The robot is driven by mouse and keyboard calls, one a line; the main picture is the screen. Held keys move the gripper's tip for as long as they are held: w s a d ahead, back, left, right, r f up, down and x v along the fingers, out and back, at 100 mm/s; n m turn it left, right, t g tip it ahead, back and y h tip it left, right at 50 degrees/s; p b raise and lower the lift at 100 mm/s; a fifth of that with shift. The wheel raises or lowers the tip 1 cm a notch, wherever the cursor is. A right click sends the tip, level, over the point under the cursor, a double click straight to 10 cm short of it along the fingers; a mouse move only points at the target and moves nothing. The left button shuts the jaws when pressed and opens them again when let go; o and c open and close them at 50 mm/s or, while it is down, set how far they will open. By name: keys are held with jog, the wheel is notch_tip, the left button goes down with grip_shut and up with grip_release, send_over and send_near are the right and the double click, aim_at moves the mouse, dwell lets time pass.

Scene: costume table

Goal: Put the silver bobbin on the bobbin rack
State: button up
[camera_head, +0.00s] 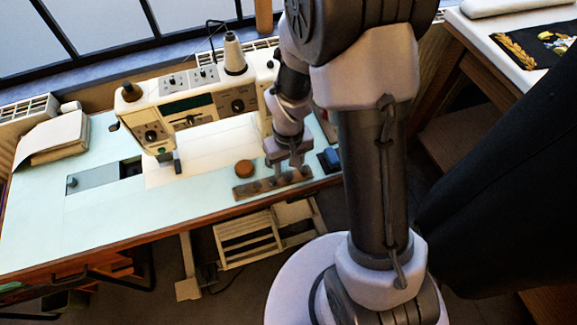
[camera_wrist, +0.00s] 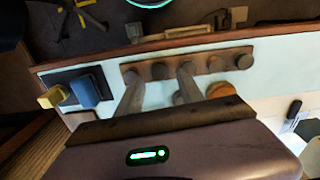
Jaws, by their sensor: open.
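The bobbin rack (camera_head: 245,192) is a brown wooden strip with a row of several round pegs or bobbins, near the front edge of the pale blue table. It also shows in the wrist view (camera_wrist: 200,54). My gripper (camera_head: 288,170) is over the rack's right part. In the wrist view my gripper (camera_wrist: 158,82) is open, its two fingers apart and pointing at the rack. One round top (camera_wrist: 160,71) shows between the fingertips; I cannot tell whether they touch it. I cannot pick out the silver bobbin for certain among the dull round tops.
An orange-brown round piece (camera_head: 243,167) sits just behind the rack. A blue block (camera_wrist: 86,92) and a yellow block (camera_wrist: 53,97) lie beside the rack's end. The sewing machine (camera_head: 185,105) stands behind. The table's left part is mostly clear.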

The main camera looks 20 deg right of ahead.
notch_tip(320, 180, up, 16)
jog(key=p, duration=0.6)
notch_tip(320, 180, up, 11)
jog(key=m+t, duration=0.3)
send_over(289, 175)
jog(key=s+a, duration=0.2)
jog(key=s, duration=0.3)
jog(key=s+a+r+m+t+y, duration=0.2)
jog(key=s+r, duration=0.4)
jog(key=s, duration=0.2)
jog(key=shift+s+t+b, duration=0.15)
jog(key=shift+t+b, duration=0.25)
jog(key=shift+b, duration=0.05)
